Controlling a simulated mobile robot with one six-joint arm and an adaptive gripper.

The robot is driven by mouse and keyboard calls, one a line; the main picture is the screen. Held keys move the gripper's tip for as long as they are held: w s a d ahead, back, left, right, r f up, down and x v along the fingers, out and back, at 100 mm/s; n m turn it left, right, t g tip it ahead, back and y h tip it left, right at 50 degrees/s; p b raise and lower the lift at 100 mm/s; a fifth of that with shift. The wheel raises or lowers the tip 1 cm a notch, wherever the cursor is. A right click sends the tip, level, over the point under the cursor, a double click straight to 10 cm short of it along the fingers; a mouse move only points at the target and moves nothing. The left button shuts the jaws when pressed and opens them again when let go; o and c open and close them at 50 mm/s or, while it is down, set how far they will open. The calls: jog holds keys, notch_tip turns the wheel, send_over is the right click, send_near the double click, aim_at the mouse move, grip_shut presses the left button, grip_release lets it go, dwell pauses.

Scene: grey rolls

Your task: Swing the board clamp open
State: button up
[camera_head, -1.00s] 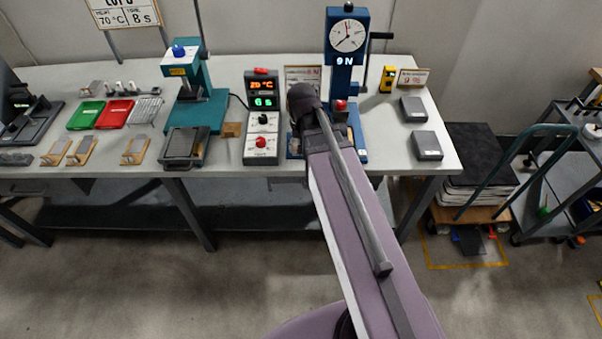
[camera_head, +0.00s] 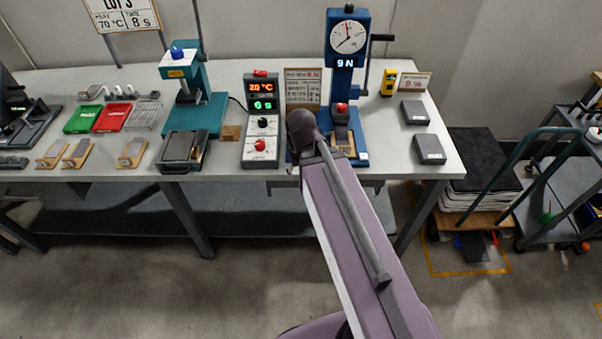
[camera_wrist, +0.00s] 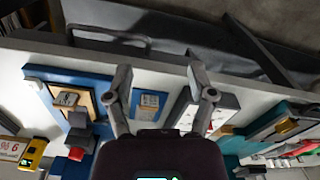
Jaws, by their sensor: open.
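The blue test stand (camera_head: 347,60) has a round dial, a "9 N" readout and a crank. On its base (camera_head: 362,160) lies a wooden board with a grey strip (camera_head: 342,143), below a red-topped part (camera_head: 341,107). The board also shows at left in the wrist view (camera_wrist: 66,100). I cannot clearly tell which part is the board clamp. My arm hides the base's left part in the head view.
The control box (camera_head: 261,125) with knobs stands left of the blue stand, and a teal press (camera_head: 205,112) beyond it. A placard (camera_head: 303,88) stands behind my wrist. Two grey blocks (camera_head: 430,149) and a yellow device (camera_head: 388,82) are at right. The bench's front edge is close.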

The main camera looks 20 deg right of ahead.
jog(key=shift+w, duration=0.1)
jog(key=w+d+r+m+p, duration=0.4)
jog(key=w+m, duration=0.5)
jog(key=m, duration=0.3)
jog(key=w+d+r+m+p, duration=0.5)
jog(key=w+m, duration=0.5)
jog(key=m, duration=0.2)
jog(key=shift+d+r+p, duration=0.2)
jog(key=shift+r+p, duration=0.3)
jog(key=shift+f, duration=0.2)
notch_tip(320, 180, down, 13)
jog(key=b, duration=1.3)
jog(key=shift+f+b, duration=0.2)
jog(key=shift+b, duration=0.2)
